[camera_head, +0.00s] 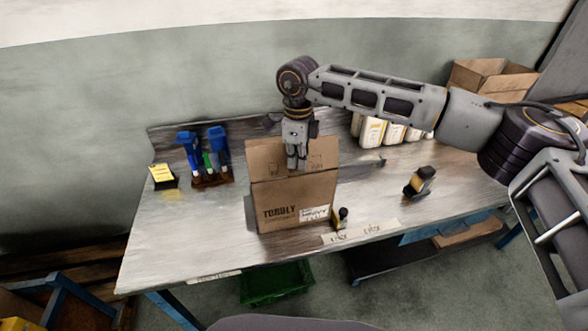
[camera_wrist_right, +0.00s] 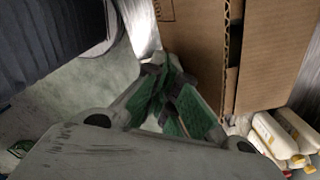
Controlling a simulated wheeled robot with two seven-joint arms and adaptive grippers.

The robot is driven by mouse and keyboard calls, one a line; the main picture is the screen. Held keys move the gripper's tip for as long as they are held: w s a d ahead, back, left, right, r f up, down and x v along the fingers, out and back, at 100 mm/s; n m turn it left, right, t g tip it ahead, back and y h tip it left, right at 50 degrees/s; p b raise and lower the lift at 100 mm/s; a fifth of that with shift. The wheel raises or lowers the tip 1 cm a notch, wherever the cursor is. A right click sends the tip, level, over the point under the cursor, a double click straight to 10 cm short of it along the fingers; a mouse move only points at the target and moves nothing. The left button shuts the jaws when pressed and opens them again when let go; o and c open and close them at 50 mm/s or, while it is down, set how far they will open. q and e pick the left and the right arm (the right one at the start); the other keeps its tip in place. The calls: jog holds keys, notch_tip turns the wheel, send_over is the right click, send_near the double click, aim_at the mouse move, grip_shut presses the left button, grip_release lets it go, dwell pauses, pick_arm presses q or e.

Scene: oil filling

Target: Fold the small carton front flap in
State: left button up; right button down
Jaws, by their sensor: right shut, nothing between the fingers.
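The small carton (camera_head: 285,212) stands upright on the table with its printed front face towards me. A plain cardboard flap (camera_head: 263,160) stands up above that face, past a crease. My right gripper (camera_head: 297,165) comes down from above at the flap and overlaps it in the picture; I cannot tell whether they touch. In the right wrist view the right gripper (camera_wrist_right: 170,90) shows green pads and dark tips drawn together, with nothing between them. The carton (camera_wrist_right: 200,45) is close beside the fingertips, on the right there. The carton's inside is hidden. My left gripper is not in view.
Blue-handled tools (camera_head: 205,155) stand left of the carton. White bottles (camera_head: 372,132) stand at the back, below my right arm. A small dark-and-yellow item (camera_head: 418,182) is on the right, and a small bottle (camera_head: 341,218) stands by the carton's front corner. An open box (camera_head: 490,80) is at back right.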

jog(key=shift+w+a, duration=0.2)
jog(key=shift+w, duration=0.35)
jog(key=shift+w+a, duration=0.15)
jog(key=shift+w, duration=0.4)
jog(key=w, duration=0.1)
jog(key=w+a+p, duration=0.1)
jog(key=w, duration=0.3)
jog(key=shift+w+a, duration=0.2)
jog(key=shift+a, duration=0.15)
jog(key=shift+f, duration=0.25)
notch_tip(320, 180, down, 3)
jog(key=shift+r+b, duration=0.2)
jog(key=shift+b, duration=0.5)
jog(key=shift+r, duration=0.1)
notch_tip(320, 180, up, 11)
jog(key=p, duration=0.5)
jog(key=shift+p, duration=0.4)
